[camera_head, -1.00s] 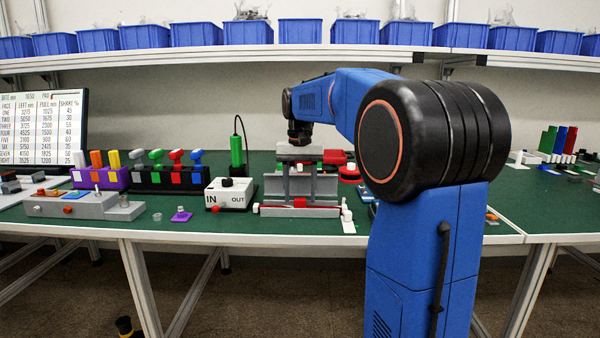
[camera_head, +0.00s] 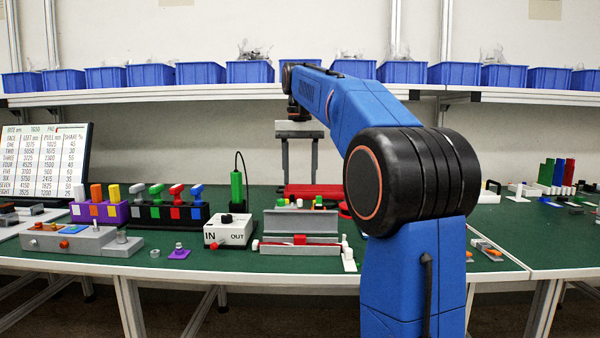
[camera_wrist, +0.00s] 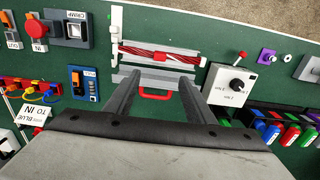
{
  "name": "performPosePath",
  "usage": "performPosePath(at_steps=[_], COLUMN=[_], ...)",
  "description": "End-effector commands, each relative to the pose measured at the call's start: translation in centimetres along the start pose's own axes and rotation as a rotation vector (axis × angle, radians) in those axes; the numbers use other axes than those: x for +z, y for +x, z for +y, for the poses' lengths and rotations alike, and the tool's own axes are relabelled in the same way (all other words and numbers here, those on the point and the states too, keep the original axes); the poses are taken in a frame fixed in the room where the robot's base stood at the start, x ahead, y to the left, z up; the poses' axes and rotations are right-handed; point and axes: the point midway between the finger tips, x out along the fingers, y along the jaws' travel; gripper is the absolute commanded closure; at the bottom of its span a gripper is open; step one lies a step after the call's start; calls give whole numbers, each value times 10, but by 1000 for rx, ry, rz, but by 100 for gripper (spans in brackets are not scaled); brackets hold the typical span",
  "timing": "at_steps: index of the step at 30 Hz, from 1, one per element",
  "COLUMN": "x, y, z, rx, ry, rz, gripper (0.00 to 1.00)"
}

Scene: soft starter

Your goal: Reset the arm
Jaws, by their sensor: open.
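My blue arm reaches over the green bench, and my gripper (camera_head: 299,178) hangs fingers-down above it with its two grey fingers apart. Nothing shows between the fingers. In the wrist view my gripper (camera_wrist: 158,82) is also open and empty. In front of and below it sits a grey open-topped fixture (camera_head: 300,219) with a red part along its front. From the wrist camera this fixture (camera_wrist: 180,66) shows red-and-white striped strands lying lengthwise. My elbow joint hides part of the bench at right.
A white IN/OUT box (camera_head: 228,230) and a green upright tool (camera_head: 237,188) stand left of the fixture. Further left are a black rack (camera_head: 165,213) of coloured handles and a screen (camera_head: 45,165). Blue bins (camera_head: 200,73) line a shelf behind the arm.

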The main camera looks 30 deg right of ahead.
Motion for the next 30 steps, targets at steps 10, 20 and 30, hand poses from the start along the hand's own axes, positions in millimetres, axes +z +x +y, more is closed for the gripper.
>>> performPosePath(at_steps=[10, 20, 30], x=[0, 0, 58], y=[-6, -5, 21], z=[0, 0, -7], rx=[0, 0, -19], ry=[0, -1, -94], rz=[0, 1, 63], gripper=[50, 50, 50])
